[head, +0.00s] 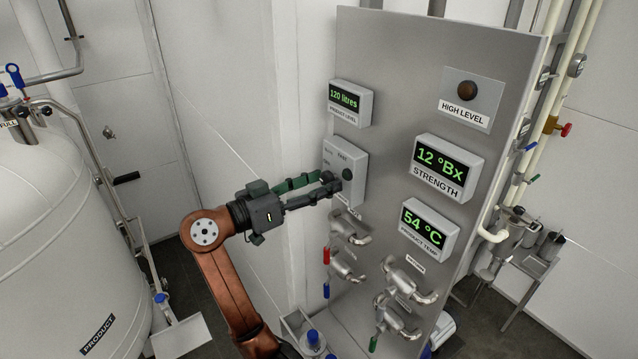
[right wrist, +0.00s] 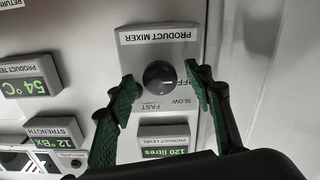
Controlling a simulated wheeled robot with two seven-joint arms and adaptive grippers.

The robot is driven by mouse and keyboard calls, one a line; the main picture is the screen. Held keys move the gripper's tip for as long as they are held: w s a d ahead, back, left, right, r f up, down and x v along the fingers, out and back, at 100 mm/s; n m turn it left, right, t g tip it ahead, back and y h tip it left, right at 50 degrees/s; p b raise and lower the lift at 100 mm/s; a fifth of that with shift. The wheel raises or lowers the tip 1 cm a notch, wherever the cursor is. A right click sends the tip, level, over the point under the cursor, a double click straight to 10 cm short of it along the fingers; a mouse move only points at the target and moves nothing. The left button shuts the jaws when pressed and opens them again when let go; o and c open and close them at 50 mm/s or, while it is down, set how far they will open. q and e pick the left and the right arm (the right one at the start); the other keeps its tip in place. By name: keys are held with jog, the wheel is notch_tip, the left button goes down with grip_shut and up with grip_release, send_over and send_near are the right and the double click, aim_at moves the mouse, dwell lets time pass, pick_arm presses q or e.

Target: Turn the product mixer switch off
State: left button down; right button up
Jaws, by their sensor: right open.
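The product mixer switch is a grey box (head: 357,163) on the upright steel panel, with a round dark knob (right wrist: 160,77). In the right wrist view the box appears upside down, with its PRODUCT MIXER label (right wrist: 158,36) and the words OFF, SLOW and FAST around the knob. I cannot tell surely which word the knob's mark points to. My right gripper (head: 332,184) is at the box, open; in the right wrist view its green-padded fingers (right wrist: 162,84) stand either side of the knob, with gaps. My left gripper is out of view.
The product level display (head: 345,101) is above the switch; the strength (head: 446,168) and temperature (head: 430,229) displays are to its right. Several metal valves (head: 345,265) stick out below. A large white product tank (head: 60,230) stands at left. Pipes run along the panel's right edge.

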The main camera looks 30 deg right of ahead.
jog(key=a, duration=1.2)
jog(key=shift+s, duration=0.45)
